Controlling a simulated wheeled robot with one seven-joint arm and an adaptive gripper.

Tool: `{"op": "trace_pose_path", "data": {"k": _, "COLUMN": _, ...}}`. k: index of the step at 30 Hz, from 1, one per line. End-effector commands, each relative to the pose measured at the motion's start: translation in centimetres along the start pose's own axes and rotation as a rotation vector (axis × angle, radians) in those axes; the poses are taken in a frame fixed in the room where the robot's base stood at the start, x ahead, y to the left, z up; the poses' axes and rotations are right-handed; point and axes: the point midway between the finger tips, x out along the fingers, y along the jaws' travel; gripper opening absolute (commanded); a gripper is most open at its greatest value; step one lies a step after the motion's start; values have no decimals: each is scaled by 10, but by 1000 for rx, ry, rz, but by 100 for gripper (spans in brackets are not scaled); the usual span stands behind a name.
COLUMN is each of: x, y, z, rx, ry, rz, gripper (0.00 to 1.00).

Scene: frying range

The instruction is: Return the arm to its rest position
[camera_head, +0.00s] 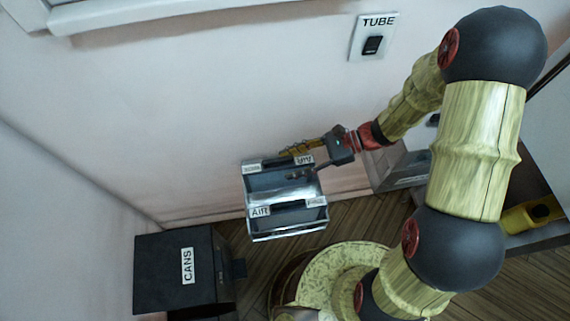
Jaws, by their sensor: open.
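My arm, with pale green bamboo-like links and dark round joints, fills the right side of the head view. It is bent, with its forearm reaching left and down. My gripper (287,165) is at the end of it, near the wall, by the back edge of a labelled metal rack (290,237). Its fingers point left and are apart, with nothing seen between them. I cannot tell whether a finger touches the rack.
A black bin (165,270) labelled CANS stands at the lower left. A switch (373,43) labelled TUBE is on the wall. A grey box (398,172) stands behind my arm. A yellow item (522,219) lies on a shelf at right. Open wall space is at upper left.

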Motion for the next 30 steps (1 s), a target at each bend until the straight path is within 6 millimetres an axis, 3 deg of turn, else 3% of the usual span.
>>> {"op": "trace_pose_path", "data": {"k": 6, "x": -47, "y": -2, "z": 0, "rx": -2, "ry": 1, "rz": -5, "gripper": 43}}
{"op": "trace_pose_path", "data": {"k": 12, "x": -79, "y": -1, "z": 0, "rx": -2, "ry": 1, "rz": -4, "gripper": 43}}
{"op": "trace_pose_path", "data": {"k": 18, "x": -92, "y": 0, "z": 0, "rx": 0, "ry": 0, "rz": -1, "gripper": 43}}
{"op": "trace_pose_path", "data": {"k": 30, "x": -97, "y": 5, "z": 10, "rx": -54, "ry": 47, "rz": 22, "gripper": 43}}
